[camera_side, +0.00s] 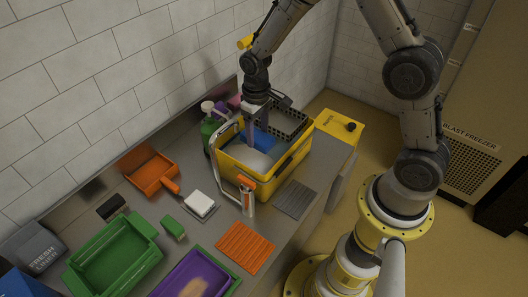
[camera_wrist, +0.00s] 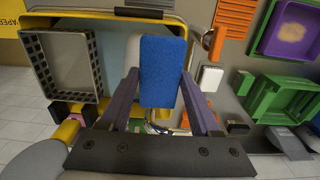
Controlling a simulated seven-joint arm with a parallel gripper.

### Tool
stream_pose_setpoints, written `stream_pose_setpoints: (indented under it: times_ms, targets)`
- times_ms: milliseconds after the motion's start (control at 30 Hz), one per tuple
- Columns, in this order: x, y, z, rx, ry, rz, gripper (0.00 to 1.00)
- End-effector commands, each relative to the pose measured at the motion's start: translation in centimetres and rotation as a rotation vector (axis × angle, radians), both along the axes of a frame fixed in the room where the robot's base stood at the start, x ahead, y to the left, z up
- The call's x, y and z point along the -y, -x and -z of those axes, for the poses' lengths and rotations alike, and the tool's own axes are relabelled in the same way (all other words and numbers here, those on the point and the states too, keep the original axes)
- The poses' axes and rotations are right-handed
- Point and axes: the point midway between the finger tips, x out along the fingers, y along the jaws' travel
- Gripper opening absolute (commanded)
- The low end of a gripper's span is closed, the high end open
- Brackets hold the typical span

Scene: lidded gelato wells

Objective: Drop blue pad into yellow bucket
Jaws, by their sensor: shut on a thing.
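My gripper (camera_wrist: 162,105) is shut on the blue pad (camera_wrist: 163,62), a rectangular block that fills the middle of the wrist view between the two purple-grey fingers. In the side view the blue pad (camera_side: 258,138) is under my gripper (camera_side: 259,127), over the opening of the yellow bucket (camera_side: 276,177). The yellow bucket is a rectangular tub with a pale content inside; its rim also shows in the wrist view (camera_wrist: 40,24). Whether the pad touches the pale content I cannot tell.
A dark grid basket (camera_side: 290,122) sits at the bucket's far side. A metal handle or tap with an orange part (camera_side: 245,182) stands at its near left. Green (camera_side: 112,258) and purple (camera_side: 195,275) trays, a white block (camera_side: 200,203) and an orange mat (camera_side: 245,247) lie on the counter.

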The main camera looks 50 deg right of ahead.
Motion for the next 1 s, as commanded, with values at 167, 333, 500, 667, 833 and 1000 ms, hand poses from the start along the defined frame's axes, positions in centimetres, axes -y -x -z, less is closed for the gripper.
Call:
stream_pose_setpoints:
  times_ms: [167, 333, 500, 667, 833, 1000]
  targets:
    - [0.0, -0.2, -2.3, 0.007, 0.000, 0.000, 0.10]
    - [0.0, -0.2, -7.9, 0.012, 0.000, 0.000, 0.10]
    - [0.0, -0.2, -13.4, 0.009, 0.000, 0.000, 0.10]
    - [0.0, -0.1, -17.4, 0.007, 0.000, 0.000, 0.10]
    - [1.6, -2.0, -18.1, -0.001, 0.000, 0.004, 0.10]
    - [3.5, -4.2, -18.0, 0.000, 0.000, 0.003, 0.10]
